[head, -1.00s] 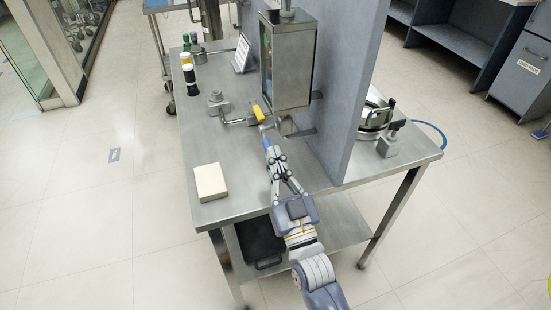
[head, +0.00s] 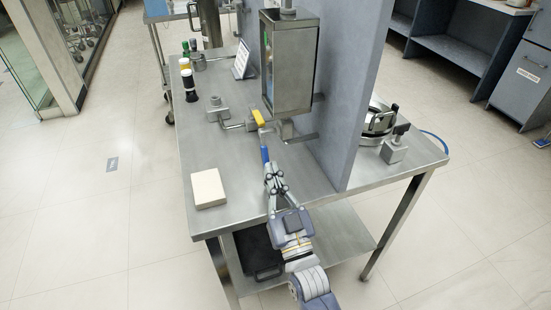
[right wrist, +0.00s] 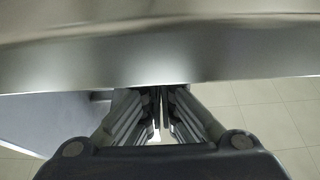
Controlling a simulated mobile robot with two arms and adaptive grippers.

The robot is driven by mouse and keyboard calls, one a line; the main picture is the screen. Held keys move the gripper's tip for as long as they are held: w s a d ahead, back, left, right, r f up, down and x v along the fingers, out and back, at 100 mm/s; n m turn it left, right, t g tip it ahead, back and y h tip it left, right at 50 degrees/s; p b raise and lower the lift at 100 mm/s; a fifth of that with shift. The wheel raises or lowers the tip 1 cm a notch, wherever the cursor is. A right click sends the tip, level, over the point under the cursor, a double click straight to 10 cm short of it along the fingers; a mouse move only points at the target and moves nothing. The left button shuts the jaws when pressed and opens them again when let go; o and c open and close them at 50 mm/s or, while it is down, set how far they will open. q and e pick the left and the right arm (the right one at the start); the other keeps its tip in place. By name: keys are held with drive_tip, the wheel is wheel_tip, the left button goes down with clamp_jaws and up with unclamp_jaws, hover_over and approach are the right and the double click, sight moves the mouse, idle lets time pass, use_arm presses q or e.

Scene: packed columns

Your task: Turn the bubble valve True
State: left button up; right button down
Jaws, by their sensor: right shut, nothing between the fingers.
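A metal column box with a glass front (head: 288,70) stands by the grey partition on the steel table. Below it, a pipe carries a valve with a yellow handle (head: 258,117) and another with a blue handle (head: 265,154). I cannot tell from the pictures which is the bubble valve. My right gripper (head: 269,168) is shut and empty, its tips just in front of the blue handle's near end; I cannot tell if they touch. In the right wrist view its fingers (right wrist: 160,100) are together below a blurred metal surface. My left gripper is not in view.
A cream block (head: 208,188) lies on the table's left front. Dark bottles (head: 189,88) stand at the back left. The grey partition (head: 358,110) closes off the right side, with a lidded metal pot (head: 378,120) beyond it. The table front left is mostly clear.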

drive_tip(key=shift+w+f, duration=0.2)
drive_tip(key=shift+f, duration=0.05)
idle(0.5)
